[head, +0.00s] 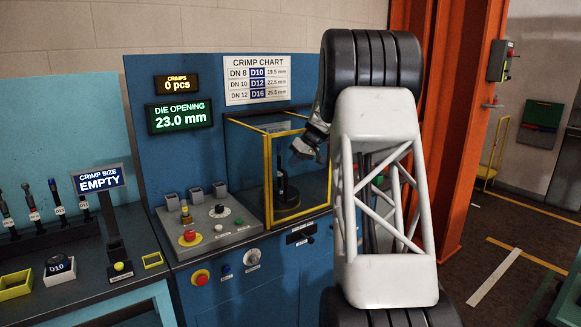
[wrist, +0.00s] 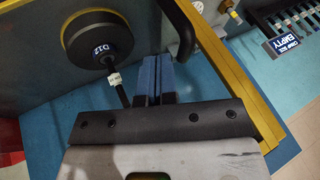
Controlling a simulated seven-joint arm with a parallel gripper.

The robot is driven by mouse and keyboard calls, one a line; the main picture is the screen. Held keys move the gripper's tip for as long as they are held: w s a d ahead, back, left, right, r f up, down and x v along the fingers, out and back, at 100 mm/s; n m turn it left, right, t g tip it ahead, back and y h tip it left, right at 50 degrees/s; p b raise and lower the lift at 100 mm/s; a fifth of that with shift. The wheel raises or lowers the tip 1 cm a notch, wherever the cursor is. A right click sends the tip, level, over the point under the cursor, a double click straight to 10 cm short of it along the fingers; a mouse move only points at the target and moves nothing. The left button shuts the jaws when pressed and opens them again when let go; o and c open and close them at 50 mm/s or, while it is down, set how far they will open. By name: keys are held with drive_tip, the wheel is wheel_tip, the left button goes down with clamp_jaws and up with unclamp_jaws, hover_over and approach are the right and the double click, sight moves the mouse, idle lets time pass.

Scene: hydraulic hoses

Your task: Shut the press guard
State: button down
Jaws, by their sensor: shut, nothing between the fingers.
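The press guard (head: 268,180) is a clear enclosure with yellow edges around the black die (head: 286,200) on the blue press. In the wrist view, a yellow guard bar (wrist: 236,85) runs down the right, with a curved black handle (wrist: 184,38) beside it. My gripper (head: 300,150) is at the upper right of the guard in the head view, partly behind my arm. In the wrist view its blue fingers (wrist: 158,72) are together and empty, close to the handle's lower end; I cannot tell whether they touch it. My arm hides the guard's right side, so how far it stands open is unclear.
A round black part (wrist: 97,38) with a blue label and a white-tagged rod (wrist: 115,82) lies left of the fingers. The control panel (head: 208,225) stands left of the guard. An orange post (head: 470,130) is at right. Tools and yellow bins (head: 15,284) occupy the left bench.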

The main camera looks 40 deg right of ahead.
drive_tip(key=d+v, duration=0.1)
drive_tip(key=v, duration=1)
drive_tip(key=shift+f, duration=0.25)
drive_tip(key=shift+d, duration=0.1)
drive_tip(key=s+a+r+g+h, duration=0.1)
drive_tip(key=s+a, duration=0.5)
drive_tip(key=a, duration=0.6)
drive_tip(key=s+a+r+m+h, duration=0.1)
drive_tip(key=s+a, duration=0.5)
drive_tip(key=a, duration=0.5)
drive_tip(key=s+a+r+g+h, duration=0.1)
drive_tip(key=s+a, duration=0.5)
drive_tip(key=a, duration=0.6)
drive_tip(key=s+a+f, duration=0.4)
drive_tip(key=s+a, duration=0.1)
drive_tip(key=s, duration=0.5)
drive_tip(key=s+a+f+h, duration=0.1)
drive_tip(key=s+a+f, duration=0.4)
drive_tip(key=s, duration=0.5)
drive_tip(key=s+a+f+h, duration=0.1)
drive_tip(key=s+a+f, duration=0.3)
drive_tip(key=s+a, duration=0.3)
drive_tip(key=s, duration=0.4)
drive_tip(key=shift+f+m+t, duration=0.3)
drive_tip(key=shift+f+t, duration=0.05)
drive_tip(key=shift+t, duration=0.05)
